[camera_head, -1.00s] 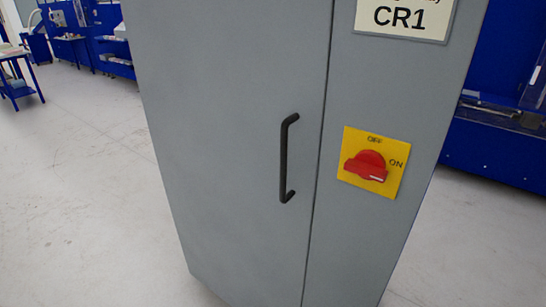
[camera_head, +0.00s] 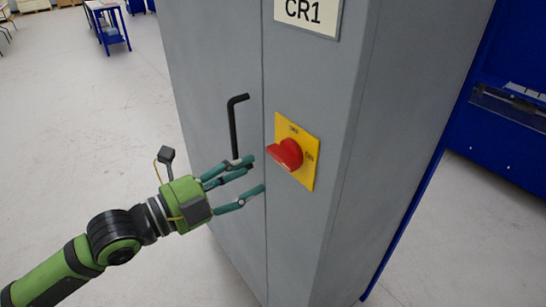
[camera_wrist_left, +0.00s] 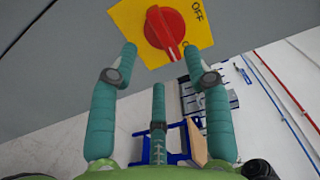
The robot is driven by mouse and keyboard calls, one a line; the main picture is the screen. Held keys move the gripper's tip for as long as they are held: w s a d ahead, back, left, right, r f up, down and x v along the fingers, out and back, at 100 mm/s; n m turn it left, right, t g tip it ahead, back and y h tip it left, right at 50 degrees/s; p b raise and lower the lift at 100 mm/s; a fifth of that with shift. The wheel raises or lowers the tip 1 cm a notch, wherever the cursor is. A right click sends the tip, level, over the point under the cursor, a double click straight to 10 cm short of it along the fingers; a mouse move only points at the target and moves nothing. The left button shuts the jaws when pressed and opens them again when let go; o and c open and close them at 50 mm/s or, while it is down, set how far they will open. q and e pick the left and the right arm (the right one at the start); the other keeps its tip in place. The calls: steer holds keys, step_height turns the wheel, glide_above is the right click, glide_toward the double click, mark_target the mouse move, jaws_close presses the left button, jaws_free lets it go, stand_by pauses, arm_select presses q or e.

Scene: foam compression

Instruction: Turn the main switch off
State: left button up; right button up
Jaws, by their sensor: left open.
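The main switch is a red rotary knob (camera_head: 286,154) on a yellow plate (camera_head: 304,178) on the grey cabinet's front. The plate reads OFF at its top and ON at its right in the head view. The knob's bar lies crosswise, on the ON side. My left gripper (camera_head: 256,174) is open and empty, just left of the plate, fingers pointing at it. In the left wrist view its fingertips (camera_wrist_left: 159,52) spread to either side of the knob (camera_wrist_left: 166,28), apparently short of gripping it; the exact gap is unclear. My right gripper is out of view.
The grey cabinet (camera_head: 215,60) has a black door handle (camera_head: 234,125) close behind my left fingers. A CR1 label (camera_head: 308,14) is above the switch. Blue equipment (camera_head: 510,100) stands at the right.

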mark_target(278, 162)
arm_select(q)
steer(key=p+x, duration=0.3)
steer(key=x, duration=0.3)
steer(key=shift+d+r, duration=0.2)
steer(key=shift+d, duration=0.15)
steer(key=shift+w+d+f, duration=0.1)
steer(key=shift+w+d, duration=0.1)
steer(key=shift+d, duration=0.05)
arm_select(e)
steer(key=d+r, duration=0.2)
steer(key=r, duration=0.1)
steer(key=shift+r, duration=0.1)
